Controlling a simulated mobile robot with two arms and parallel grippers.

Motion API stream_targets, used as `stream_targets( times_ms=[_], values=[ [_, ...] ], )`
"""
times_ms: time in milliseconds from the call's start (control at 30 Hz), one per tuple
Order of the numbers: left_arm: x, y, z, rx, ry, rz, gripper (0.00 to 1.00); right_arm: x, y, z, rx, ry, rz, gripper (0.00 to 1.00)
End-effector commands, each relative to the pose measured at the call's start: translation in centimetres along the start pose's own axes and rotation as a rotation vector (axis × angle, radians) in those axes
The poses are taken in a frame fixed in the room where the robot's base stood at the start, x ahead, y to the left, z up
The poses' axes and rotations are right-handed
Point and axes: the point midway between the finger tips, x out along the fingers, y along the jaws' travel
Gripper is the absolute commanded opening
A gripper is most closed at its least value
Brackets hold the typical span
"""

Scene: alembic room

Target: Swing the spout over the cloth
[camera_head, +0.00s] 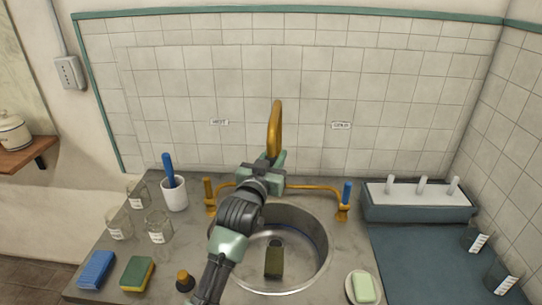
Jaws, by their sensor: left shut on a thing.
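The golden spout (275,128) rises behind the round metal basin, between two brass taps. It shows as a narrow upright arch, nearly edge-on, roughly in line with the basin. My left gripper (271,160) is shut on the lower part of the spout, and my wrist and gripper hide its base and possibly its mouth. A flat blue-grey cloth (425,265) lies on the counter to the right of the basin, apart from the spout. My right gripper is not in view.
A blue-handled tap (345,200) and an orange-handled tap (209,196) flank the spout. A blue-grey rack (415,207) stands behind the cloth. A dark object (274,258) is in the basin (321,262). A white cup (174,194), jars and sponges stand left; soap (363,287) lies front right.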

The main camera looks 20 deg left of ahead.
Motion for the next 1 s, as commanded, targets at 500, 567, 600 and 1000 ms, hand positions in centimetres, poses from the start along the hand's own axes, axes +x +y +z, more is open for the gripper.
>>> stream_targets(
  times_ms=[500, 567, 600, 1000],
  values=[
    [0.0, -0.1, 0.0, 0.000, 0.000, -0.001, 0.49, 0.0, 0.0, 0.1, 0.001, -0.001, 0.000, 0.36],
    [0.0, -0.1, 0.0, 0.000, 0.000, -0.001, 0.49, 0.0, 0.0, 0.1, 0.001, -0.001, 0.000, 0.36],
    [0.0, -0.1, 0.0, 0.000, 0.000, -0.001, 0.49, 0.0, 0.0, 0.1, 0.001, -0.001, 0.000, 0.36],
    [-5.1, -0.1, 0.3, 0.001, 0.001, -0.001, 0.49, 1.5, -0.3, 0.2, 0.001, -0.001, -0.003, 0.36]
  ],
)
